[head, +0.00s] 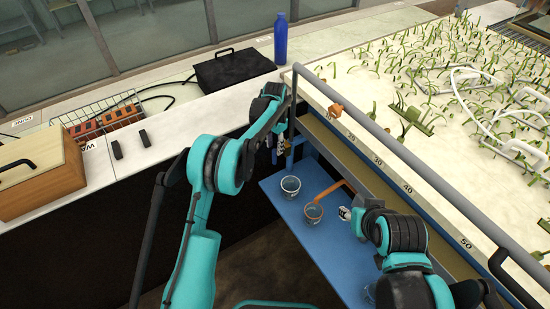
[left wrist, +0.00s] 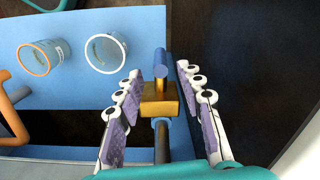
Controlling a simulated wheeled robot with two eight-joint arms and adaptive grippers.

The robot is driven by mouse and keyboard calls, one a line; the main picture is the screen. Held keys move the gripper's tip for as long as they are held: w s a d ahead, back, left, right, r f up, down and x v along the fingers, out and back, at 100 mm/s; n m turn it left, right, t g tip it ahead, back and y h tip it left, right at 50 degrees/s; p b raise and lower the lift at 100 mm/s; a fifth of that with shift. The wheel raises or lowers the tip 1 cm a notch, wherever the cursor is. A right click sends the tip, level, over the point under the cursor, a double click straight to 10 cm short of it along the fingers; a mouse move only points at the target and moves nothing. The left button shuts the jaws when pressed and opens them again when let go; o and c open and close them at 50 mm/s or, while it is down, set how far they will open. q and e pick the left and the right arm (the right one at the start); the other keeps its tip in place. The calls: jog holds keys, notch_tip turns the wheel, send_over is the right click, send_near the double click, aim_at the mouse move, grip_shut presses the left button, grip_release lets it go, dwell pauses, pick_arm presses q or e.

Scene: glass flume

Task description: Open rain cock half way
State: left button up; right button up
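The cock shows in the left wrist view as a brass body (left wrist: 158,101) with a blue handle (left wrist: 160,64), on a grey pipe (left wrist: 161,143). In that view the handle points up the picture, in line with the pipe. My left gripper (left wrist: 157,88) is open, with one finger on each side of the cock; gaps show between the pads and the brass. In the head view my left gripper (head: 279,148) is at the flume's near left corner, and the cock is hard to make out there. My right gripper (head: 346,213) is beside the orange pipe; its opening is unclear.
A clear cup (head: 290,187) and an orange-rimmed cup (head: 313,213) stand on the blue shelf (head: 275,205) below the flume. An orange pipe (head: 332,190) reaches over the shelf. A grey rail (head: 385,140) runs along the planted bed (head: 350,90). A blue bottle (head: 280,40) stands behind.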

aim_at(275, 157)
pick_arm(q)
notch_tip(275, 157, down, 8)
jog(key=shift+r+b, duration=0.2)
jog(key=shift+b, duration=1)
grip_shut()
